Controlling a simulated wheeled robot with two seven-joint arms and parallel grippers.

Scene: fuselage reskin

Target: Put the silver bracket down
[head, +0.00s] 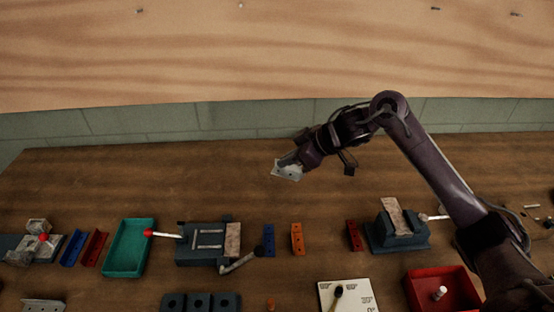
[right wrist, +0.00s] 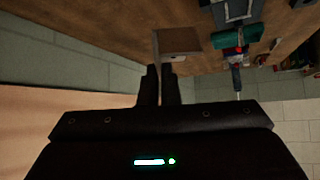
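The silver bracket (head: 287,171) is at the tips of my right gripper (head: 298,160), in the upper middle of the head view. It appears to be held above the bare back part of the wooden table (head: 130,180); the exact height is hard to tell. In the right wrist view the two dark fingers (right wrist: 162,78) are close together, with the bracket (right wrist: 182,42) as a pale plate between and beyond their tips. My left gripper is not in view.
A teal tray (head: 128,247), a grey vise-like fixture (head: 200,258), blue (head: 268,240) and orange (head: 297,239) perforated bars, another grey fixture (head: 400,240) and a red bin (head: 420,290) line the front. Another silver bracket (head: 43,305) lies front left. The table's back is clear.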

